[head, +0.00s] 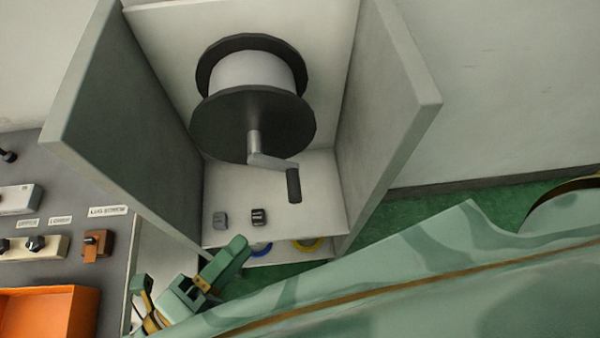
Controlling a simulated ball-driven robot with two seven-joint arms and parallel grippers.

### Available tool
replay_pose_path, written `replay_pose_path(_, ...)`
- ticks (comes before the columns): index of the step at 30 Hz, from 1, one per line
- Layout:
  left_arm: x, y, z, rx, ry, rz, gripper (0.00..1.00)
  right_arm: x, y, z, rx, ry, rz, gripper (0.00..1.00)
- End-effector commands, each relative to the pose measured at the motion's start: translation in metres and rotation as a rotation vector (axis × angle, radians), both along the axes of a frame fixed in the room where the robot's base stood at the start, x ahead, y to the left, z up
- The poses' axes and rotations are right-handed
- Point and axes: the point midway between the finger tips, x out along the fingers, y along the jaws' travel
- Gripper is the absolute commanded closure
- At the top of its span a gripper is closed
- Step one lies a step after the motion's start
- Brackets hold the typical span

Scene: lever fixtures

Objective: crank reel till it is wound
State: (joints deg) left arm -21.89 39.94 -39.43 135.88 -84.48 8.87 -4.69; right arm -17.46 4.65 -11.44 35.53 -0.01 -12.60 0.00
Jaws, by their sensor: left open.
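The reel (253,70) is a white drum between two dark round flanges, mounted on the back wall of an open grey box. A grey crank arm (270,160) comes out from the middle of its front flange and bends down to the right. The dark crank handle (294,186) hangs at its end, near the right part of the box floor. My left gripper (190,279), green with brass parts, is open and empty below the front edge of the box. It is apart from the handle, lower and to the left. My right gripper is not in view.
Grey side panels (128,118) and (392,110) flank the reel. Two small dark blocks (259,216) sit on the box floor. At left is a panel with switches and an orange tray (50,310). Green camouflage-patterned surface fills the lower right.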

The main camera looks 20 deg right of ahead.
Motion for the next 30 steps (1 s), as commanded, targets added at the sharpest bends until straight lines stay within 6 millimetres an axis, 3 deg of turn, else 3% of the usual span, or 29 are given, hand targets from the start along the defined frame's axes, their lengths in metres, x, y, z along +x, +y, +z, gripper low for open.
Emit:
replay_pose_path(7,0.025,-0.045,0.009,-0.005,-0.005,-0.001,0.59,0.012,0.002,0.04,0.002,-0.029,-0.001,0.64)
replay_pose_path(18,0.065,-0.119,-0.001,-0.005,0.007,-0.003,0.59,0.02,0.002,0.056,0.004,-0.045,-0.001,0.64)
replay_pose_path(24,0.075,-0.136,-0.004,-0.003,0.008,-0.003,0.59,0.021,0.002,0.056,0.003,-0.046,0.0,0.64)
replay_pose_path(30,0.076,-0.138,-0.004,-0.003,0.009,-0.003,0.59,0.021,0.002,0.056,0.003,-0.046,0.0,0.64)
